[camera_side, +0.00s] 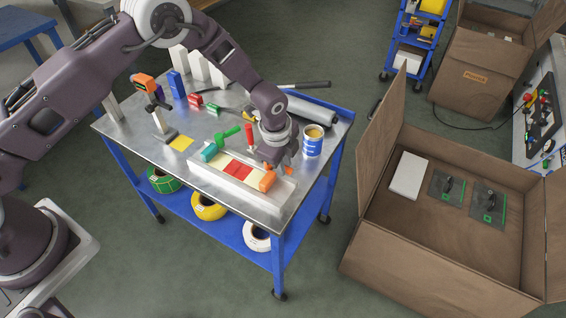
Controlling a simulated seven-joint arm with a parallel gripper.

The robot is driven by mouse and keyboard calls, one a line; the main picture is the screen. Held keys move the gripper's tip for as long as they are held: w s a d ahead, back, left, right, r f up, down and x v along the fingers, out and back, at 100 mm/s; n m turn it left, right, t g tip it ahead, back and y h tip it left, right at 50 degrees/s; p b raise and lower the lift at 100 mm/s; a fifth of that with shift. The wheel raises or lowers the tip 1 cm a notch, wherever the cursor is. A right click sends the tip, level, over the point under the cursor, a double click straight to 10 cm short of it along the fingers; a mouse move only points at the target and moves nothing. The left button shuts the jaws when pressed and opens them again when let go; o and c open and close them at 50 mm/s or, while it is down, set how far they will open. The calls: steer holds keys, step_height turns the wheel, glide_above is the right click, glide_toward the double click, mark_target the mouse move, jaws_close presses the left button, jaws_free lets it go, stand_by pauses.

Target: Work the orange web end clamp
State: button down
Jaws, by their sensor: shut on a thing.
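The orange web end clamp (267,181) sits at the right end of a pale strip with red squares (236,170), on the metal-topped cart. A small orange part, seemingly its handle, shows beside my fingertips. My gripper (283,165) points down just behind the clamp and is shut on this orange part. The fingers hide part of it, so the exact grip is hard to see. A teal clamp (210,151) with a green handle is at the strip's left end.
A blue-and-white can (313,140) stands close to the right of my gripper. A red-handled tool (249,135) stands just left of it. A grey roller (311,110) lies behind. An open cardboard box (440,259) is on the floor at right.

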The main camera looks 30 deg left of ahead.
steer(key=shift+w, duration=0.15)
steer(key=n, duration=0.1)
steer(key=w+n, duration=0.1)
steer(key=n, duration=0.1)
steer(key=shift+w+y, duration=0.1)
steer(key=shift+y, duration=0.2)
steer(key=n, duration=0.1)
steer(key=w+n, duration=0.1)
steer(key=n, duration=0.1)
steer(key=shift+w+a+r+n+y, duration=0.1)
steer(key=shift+w+a+n+y, duration=0.2)
steer(key=shift+n, duration=0.1)
steer(key=n, duration=0.2)
steer(key=w+a+n+g, duration=0.1)
steer(key=n, duration=0.1)
steer(key=shift+w+y, duration=0.15)
steer(key=shift+y, duration=0.15)
steer(key=shift+w+a+n, duration=0.15)
steer(key=shift+a+n, duration=0.1)
steer(key=shift+n, duration=0.5)
steer(key=shift+w+a+n, duration=0.15)
steer(key=shift+a+n, duration=0.1)
steer(key=shift+n, duration=0.5)
steer(key=c, duration=1.3)
jaws_free()
steer(key=shift+c, duration=0.2)
